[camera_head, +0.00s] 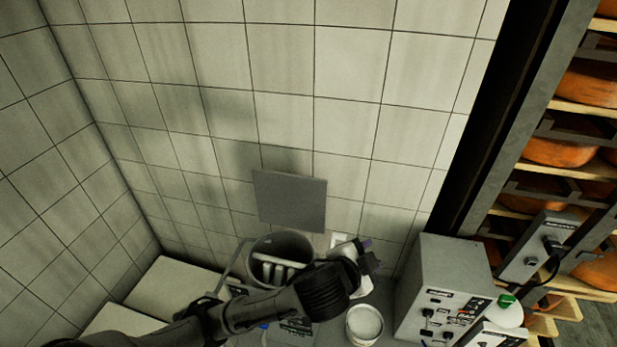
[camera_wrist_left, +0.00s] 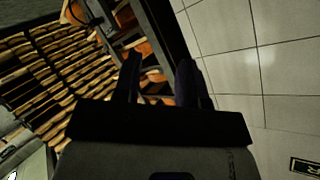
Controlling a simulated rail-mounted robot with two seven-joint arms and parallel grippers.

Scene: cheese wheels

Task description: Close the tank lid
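The tank (camera_head: 256,247) is a round grey vessel in the lower middle of the head view, with pale bars or tubes inside its open mouth. Its lid (camera_head: 290,201) is a flat grey square plate, standing up behind the tank near the tiled wall. My left arm crosses in front of the tank from the lower left. My left gripper (camera_head: 370,257) is right of the tank and below and right of the lid, apart from the lid. In the left wrist view my left gripper (camera_wrist_left: 160,75) has its fingers apart with nothing between them. My right gripper is not in view.
A grey control box (camera_head: 442,280) stands to the right, with a white round tub (camera_head: 364,324) beside it. Pale boxes (camera_head: 175,288) lie at the left. A rack of orange cheese wheels (camera_head: 560,152) fills the far right. Tiled wall closes the back.

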